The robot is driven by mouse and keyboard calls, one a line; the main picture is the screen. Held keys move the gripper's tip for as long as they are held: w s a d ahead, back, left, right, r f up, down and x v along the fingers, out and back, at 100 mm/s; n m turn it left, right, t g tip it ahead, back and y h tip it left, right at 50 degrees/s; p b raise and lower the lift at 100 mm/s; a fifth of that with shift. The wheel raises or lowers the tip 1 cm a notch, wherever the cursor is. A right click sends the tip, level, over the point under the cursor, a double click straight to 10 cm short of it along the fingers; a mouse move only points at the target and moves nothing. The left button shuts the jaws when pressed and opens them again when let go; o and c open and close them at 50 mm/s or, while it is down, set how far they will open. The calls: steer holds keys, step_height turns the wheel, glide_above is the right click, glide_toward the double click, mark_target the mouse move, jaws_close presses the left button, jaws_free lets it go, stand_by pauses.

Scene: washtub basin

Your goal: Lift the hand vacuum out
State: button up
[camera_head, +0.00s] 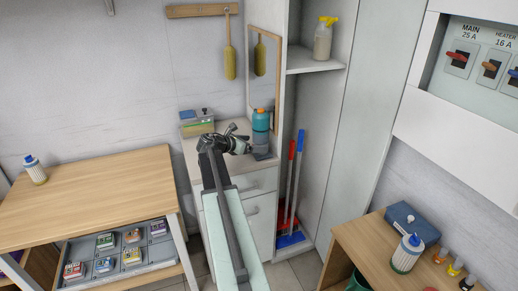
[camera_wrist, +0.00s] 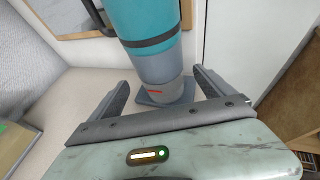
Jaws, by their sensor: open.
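The hand vacuum (camera_head: 261,120), teal above and grey below with an orange top, stands upright on the white cabinet against the wall. In the wrist view the vacuum (camera_wrist: 150,35) rises from a flat dark grey base (camera_wrist: 150,99), and its top is cut off by the frame. My gripper (camera_head: 240,144) is at the cabinet top, just left of the vacuum. In the wrist view my gripper (camera_wrist: 162,80) is open, one finger to each side of the vacuum's grey lower part. I cannot tell how far the vacuum is between the fingers.
A box with a green and yellow front (camera_head: 197,123) stands on the cabinet to the left. A mirror (camera_head: 264,70) hangs behind the vacuum. A tall locker with a shelf (camera_head: 310,65) stands close on the right. The wooden table (camera_head: 90,195) is at left.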

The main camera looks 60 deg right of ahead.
mark_target(261, 144)
steer(key=b+x, duration=0.2)
steer(key=x, duration=0.3)
steer(key=shift+s+a+f, duration=0.1)
steer(key=shift+f, duration=0.05)
